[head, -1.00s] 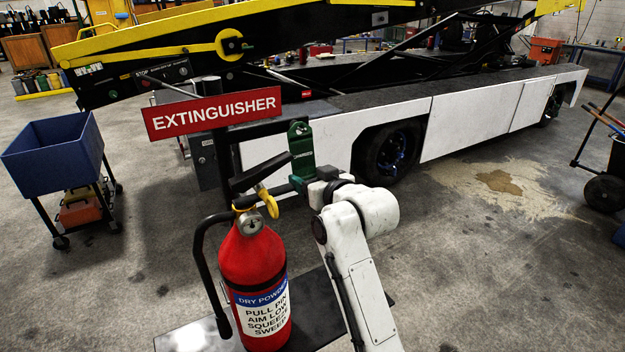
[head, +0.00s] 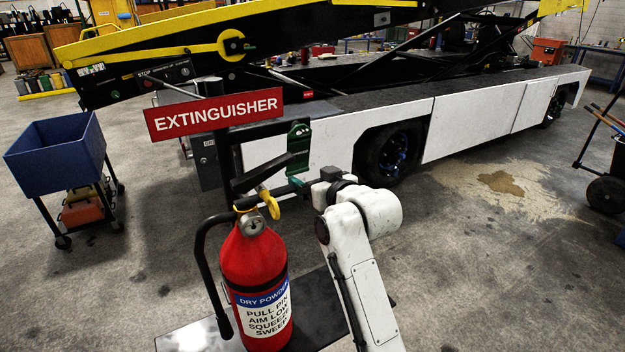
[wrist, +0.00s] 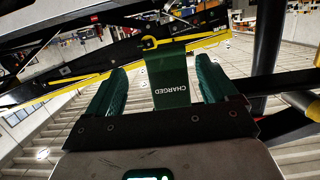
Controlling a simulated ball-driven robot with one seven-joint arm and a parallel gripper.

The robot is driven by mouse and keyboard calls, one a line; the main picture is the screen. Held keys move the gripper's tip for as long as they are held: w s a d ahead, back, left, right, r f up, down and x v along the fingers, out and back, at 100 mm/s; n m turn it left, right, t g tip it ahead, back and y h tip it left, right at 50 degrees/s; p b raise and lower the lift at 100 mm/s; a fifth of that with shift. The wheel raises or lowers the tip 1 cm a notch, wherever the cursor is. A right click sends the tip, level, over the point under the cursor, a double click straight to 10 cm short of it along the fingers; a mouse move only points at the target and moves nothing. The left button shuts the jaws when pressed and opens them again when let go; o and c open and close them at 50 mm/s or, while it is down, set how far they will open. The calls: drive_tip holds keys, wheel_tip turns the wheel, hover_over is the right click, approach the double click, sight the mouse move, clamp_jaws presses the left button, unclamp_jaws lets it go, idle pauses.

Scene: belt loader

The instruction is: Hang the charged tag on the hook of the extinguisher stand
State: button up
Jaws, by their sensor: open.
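The green charged tag (head: 299,142) is up beside the extinguisher stand, its top at the end of the stand's dark upper arm (head: 257,129). It looks slightly bent or tilted in the head view. The hook itself is too small to make out, so I cannot see how it passes through the tag's hole. In the wrist view the tag (wrist: 170,82) shows "CHARGED" between my two green fingers, with a gap on each side. My gripper (head: 297,183) is open, just below the tag in the head view.
The red extinguisher (head: 253,265) with its black hose and yellow pin stands close left of my arm. The red EXTINGUISHER sign (head: 213,114) is at upper left. A blue cart (head: 55,150) stands farther left. The white-sided belt loader (head: 470,125) is behind.

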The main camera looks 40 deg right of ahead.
drive_tip(key=shift+w+a, duration=0.2)
drive_tip(key=shift+a, duration=0.15)
drive_tip(key=v, duration=1.1)
drive_tip(key=s+a+f+n+g+y, duration=0.1)
drive_tip(key=s+a+f+g, duration=0.25)
drive_tip(key=f, duration=0.55)
drive_tip(key=s+a+f+n+g+y, duration=0.1)
drive_tip(key=s+a+f+g+y, duration=0.2)
drive_tip(key=f, duration=0.7)
drive_tip(key=s+a+f+g, duration=0.3)
drive_tip(key=s+f, duration=0.3)
drive_tip(key=s, duration=0.3)
drive_tip(key=s+a+f+n+g, duration=0.1)
drive_tip(key=s+a+f+g, duration=0.3)
drive_tip(key=s+f, duration=0.3)
drive_tip(key=s+a+b, duration=0.1)
drive_tip(key=s, duration=0.2)
drive_tip(key=shift+w+g, duration=0.1)
drive_tip(key=shift+g, duration=0.15)
idle(0.4)
